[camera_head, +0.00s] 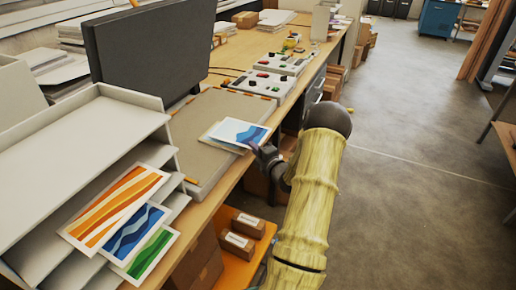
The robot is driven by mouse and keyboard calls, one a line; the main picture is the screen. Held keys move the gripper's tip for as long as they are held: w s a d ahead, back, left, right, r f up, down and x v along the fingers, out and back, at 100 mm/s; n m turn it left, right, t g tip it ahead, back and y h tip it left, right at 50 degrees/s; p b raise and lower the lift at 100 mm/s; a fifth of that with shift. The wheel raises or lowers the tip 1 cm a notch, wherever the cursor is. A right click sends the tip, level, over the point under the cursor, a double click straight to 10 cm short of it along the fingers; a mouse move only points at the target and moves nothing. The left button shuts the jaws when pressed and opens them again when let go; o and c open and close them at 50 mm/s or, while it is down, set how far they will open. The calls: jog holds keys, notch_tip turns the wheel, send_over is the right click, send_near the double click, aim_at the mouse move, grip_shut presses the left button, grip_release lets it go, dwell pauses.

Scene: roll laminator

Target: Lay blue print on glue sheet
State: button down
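A white-bordered print with blue waves (239,131) is over the grey bed of the laminator (205,172). A pale sheet (207,139), seemingly the glue sheet, shows under its left side. The print covers most of this sheet and sits shifted to the right of it; whether they touch is unclear. My gripper (257,150) is at the print's near right corner and appears shut on that edge. The fingertips are small and partly hidden. Another blue wave print (135,232) lies in the tray rack between an orange and a green print.
The white tray rack (75,140) stands at left with an orange print (115,205) and a green print (152,254). A dark upright panel (150,50) rises behind the bed. Control boxes (262,82) sit beyond it. Boxes (236,243) lie on an orange shelf below. The floor at right is clear.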

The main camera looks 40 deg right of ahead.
notch_tip(320, 180, down, 3)
jog(key=b, duration=0.3)
jog(key=shift+s+f+b, duration=0.1)
jog(key=shift+b, duration=0.6)
dwell(0.7)
dwell(0.4)
jog(key=c, duration=1.6)
grip_release()
jog(key=s+b, duration=0.1)
jog(key=s, duration=0.4)
jog(key=s+a+b, duration=0.1)
jog(key=s, duration=0.5)
jog(key=s+a+b, duration=0.1)
jog(key=s, duration=0.5)
jog(key=shift+s+b, duration=0.15)
jog(key=shift+b, duration=0.25)
